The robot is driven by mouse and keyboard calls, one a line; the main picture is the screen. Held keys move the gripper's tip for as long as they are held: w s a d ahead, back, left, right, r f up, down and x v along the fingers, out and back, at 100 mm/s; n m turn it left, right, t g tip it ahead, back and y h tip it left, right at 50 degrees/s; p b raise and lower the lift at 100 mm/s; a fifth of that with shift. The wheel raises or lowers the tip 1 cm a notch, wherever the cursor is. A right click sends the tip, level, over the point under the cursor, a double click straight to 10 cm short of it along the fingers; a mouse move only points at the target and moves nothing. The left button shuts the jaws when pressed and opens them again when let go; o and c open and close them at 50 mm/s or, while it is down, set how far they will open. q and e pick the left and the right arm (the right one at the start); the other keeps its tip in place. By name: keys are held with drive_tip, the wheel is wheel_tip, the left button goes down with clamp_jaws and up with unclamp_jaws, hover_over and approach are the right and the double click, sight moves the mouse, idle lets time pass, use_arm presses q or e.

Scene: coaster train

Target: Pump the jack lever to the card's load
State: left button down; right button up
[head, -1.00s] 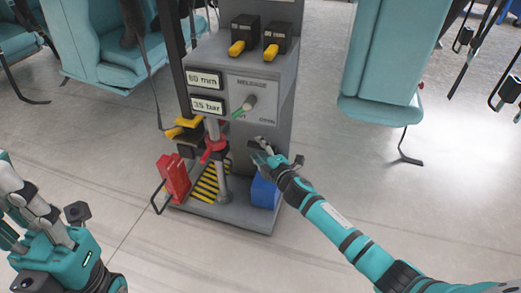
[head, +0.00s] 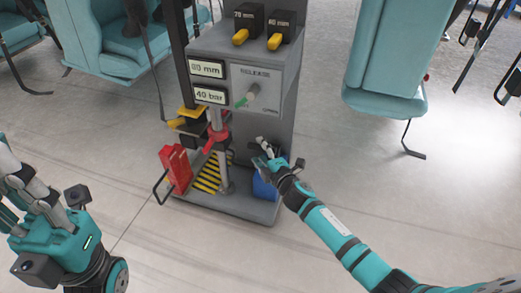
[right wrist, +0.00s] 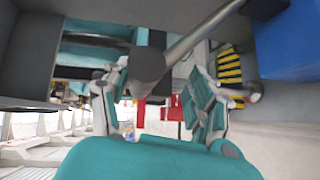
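The jack stand (head: 235,100) is a grey cabinet in the head view. Its upper display (head: 207,69) seems to read 80 mm and its lower display (head: 211,96) 40 bar. My right gripper (head: 263,160) is low at the stand's right front. In the right wrist view its fingers (right wrist: 155,100) are spread apart, with the dark end of the grey jack lever (right wrist: 190,42) between them; contact is unclear.
Two black boxes with yellow handles (head: 240,37) (head: 274,41) sit on top. A red block (head: 176,170), red collar (head: 217,138), striped plate (head: 208,174) and blue block (head: 264,188) are at the base. Teal seats (head: 385,70) hang either side. The front floor is clear.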

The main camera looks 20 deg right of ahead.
drive_tip(key=shift+o, duration=0.6)
drive_tip(key=shift+r, duration=0.2)
drive_tip(key=v, duration=1.2)
drive_tip(key=shift+f, duration=0.15)
idle(0.9)
